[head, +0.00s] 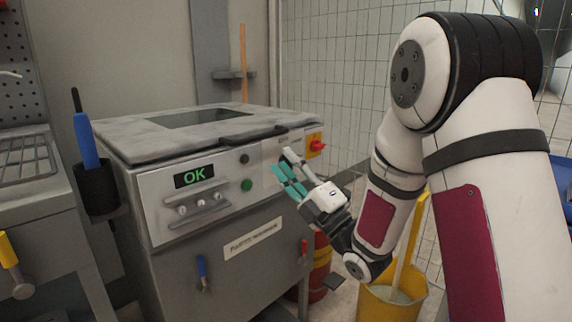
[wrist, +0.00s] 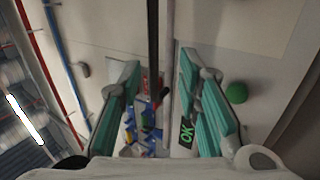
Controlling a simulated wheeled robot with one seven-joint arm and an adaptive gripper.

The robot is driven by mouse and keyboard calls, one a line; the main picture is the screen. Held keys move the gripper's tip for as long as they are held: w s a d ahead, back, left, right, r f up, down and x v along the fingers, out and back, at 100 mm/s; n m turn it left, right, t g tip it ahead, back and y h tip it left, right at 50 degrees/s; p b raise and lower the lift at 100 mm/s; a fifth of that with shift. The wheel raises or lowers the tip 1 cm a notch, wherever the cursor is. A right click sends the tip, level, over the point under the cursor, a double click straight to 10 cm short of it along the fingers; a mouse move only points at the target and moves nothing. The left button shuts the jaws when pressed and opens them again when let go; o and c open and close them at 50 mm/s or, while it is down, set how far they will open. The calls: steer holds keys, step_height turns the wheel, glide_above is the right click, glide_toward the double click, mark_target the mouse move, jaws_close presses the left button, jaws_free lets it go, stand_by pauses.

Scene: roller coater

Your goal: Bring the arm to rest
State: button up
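My gripper (head: 287,170) is in front of the right part of the grey roller coater's (head: 155,200) control panel in the head view. Its teal fingers point up and left toward the panel. In the wrist view my gripper (wrist: 163,95) has its teal fingers well apart, with nothing held between them. My arm is raised and bent, coming down from the upper right. I cannot tell from the head view how far the fingers are from the panel. The machine's display (head: 194,176) reads OK in green.
A red-and-yellow switch (head: 316,145) and a green button (head: 247,185) are on the machine. A yellow bucket (head: 390,302) and a red container (head: 319,270) stand on the floor below my arm. A dark holder (head: 97,187) with a blue-handled tool is at left.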

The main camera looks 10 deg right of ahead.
steer(key=s+d+f+m+g+h, duration=0.3)
steer(key=s+d+m+g+h, duration=0.3)
steer(key=m, duration=0.3)
steer(key=s+d+f+m+g+h, duration=0.3)
steer(key=s+m+g+h, duration=0.1)
steer(key=s+m+h, duration=0.35)
steer(key=s+a+f+m+g+p, duration=0.15)
steer(key=s+m+g, duration=0.8)
steer(key=s, duration=1.95)
step_height(320, 180, up, 39)
steer(key=n+t+p, duration=0.1)
steer(key=t+p, duration=0.2)
steer(key=p, duration=3.5)
steer(key=shift+w+a, duration=0.25)
steer(key=shift+a, duration=0.1)
steer(key=shift+r+t, duration=0.1)
steer(key=shift+t, duration=0.15)
